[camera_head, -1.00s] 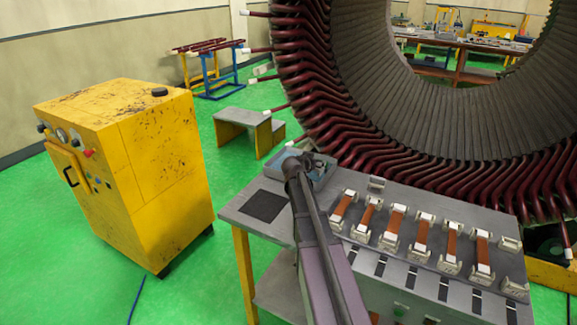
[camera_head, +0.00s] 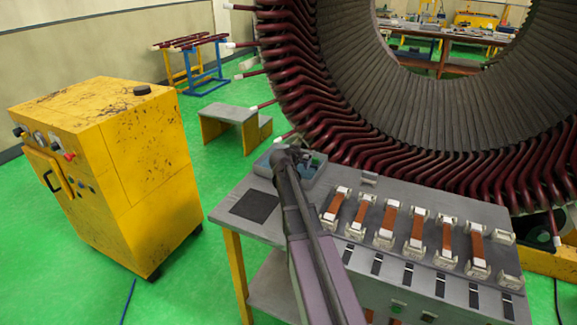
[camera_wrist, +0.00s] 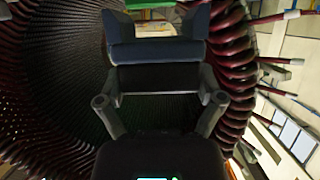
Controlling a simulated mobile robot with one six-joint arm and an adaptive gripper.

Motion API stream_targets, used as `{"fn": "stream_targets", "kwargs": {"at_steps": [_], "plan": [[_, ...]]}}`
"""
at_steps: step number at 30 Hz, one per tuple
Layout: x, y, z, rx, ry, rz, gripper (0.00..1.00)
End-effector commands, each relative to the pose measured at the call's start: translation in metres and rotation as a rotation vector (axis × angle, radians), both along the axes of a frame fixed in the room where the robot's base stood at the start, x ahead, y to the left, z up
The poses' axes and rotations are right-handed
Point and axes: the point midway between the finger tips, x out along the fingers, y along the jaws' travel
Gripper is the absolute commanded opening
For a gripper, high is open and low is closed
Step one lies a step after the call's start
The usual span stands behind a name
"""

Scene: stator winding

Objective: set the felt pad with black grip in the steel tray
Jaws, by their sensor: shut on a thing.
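In the wrist view, my gripper (camera_wrist: 158,82) is shut on the felt pad with black grip. The dark blue pad body (camera_wrist: 155,48) stands out beyond the fingers, and the black grip (camera_wrist: 160,79) lies between them. In the head view, my arm reaches to the far left corner of the bench, and my gripper (camera_head: 307,157) is small and partly hidden behind my arm. The blue-grey tray (camera_head: 265,163) there seems to be the steel tray. My arm covers part of it. I cannot tell whether the pad touches the tray.
The grey bench (camera_head: 228,212) has a dark square mat (camera_head: 254,206) at left and a row of orange-brown coils in white clamps (camera_head: 389,220) at right. The large stator (camera_head: 335,110) rises close behind. A yellow cabinet (camera_head: 120,170) stands left, with open green floor between.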

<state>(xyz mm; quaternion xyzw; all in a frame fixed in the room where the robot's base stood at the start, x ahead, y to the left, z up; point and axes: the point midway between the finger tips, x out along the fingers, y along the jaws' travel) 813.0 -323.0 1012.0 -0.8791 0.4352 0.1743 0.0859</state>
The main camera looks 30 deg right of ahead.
Motion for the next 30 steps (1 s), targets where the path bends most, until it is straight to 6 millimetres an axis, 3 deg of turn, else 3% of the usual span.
{"fn": "stream_targets", "kwargs": {"at_steps": [8,24,30], "plan": [[0.027,0.009,-0.003,0.000,0.001,0.004,0.30],[0.122,0.040,-0.012,0.000,0.000,0.004,0.30],[0.140,0.047,-0.014,0.003,-0.001,0.003,0.31]]}}
